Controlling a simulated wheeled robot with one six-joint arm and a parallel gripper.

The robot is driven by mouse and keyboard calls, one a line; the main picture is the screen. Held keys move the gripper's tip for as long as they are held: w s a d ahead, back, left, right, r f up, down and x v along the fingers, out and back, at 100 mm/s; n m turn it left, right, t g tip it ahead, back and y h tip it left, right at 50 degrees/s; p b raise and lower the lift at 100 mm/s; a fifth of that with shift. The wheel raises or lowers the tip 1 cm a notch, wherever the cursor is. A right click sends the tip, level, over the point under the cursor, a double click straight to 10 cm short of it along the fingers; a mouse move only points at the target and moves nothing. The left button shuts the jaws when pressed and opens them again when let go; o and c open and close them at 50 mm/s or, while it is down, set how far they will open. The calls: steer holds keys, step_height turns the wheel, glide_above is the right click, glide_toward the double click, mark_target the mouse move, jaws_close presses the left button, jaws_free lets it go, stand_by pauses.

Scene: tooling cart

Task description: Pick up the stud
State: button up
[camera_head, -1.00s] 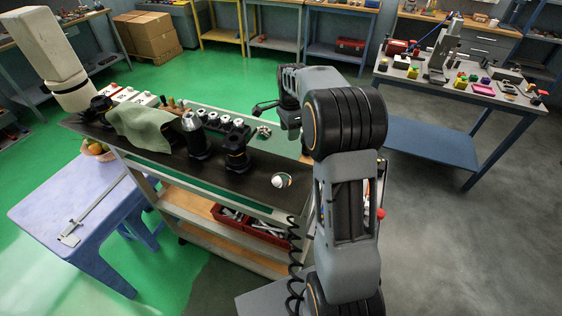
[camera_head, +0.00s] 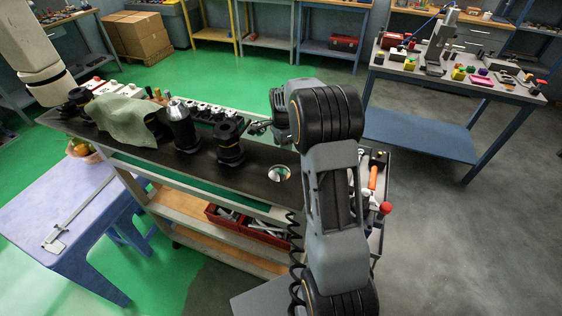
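I cannot pick out the stud for certain. Small metal pieces (camera_head: 210,111) stand in a row on the cart (camera_head: 255,183), behind the black tool holders. My gripper (camera_head: 256,127) is low over the back part of the cart top, right of this row and just right of the nearest black tool holder (camera_head: 230,143). Its fingers are small and dark here, so I cannot tell whether they are open or hold anything. The surface right at and behind the fingers is partly hidden by my gripper and arm.
A taller holder with a metal tip (camera_head: 182,126) and a green cloth (camera_head: 124,119) stand left on the cart. A round, shiny hole or cup (camera_head: 279,173) is near the front edge. An orange-handled tool (camera_head: 373,176) is at the right end. A blue table (camera_head: 85,218) stands front left.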

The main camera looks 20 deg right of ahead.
steer(key=shift+a+f+p, duration=0.2)
steer(key=shift+f+p, duration=0.6)
steer(key=shift+f, duration=2.65)
jaws_close()
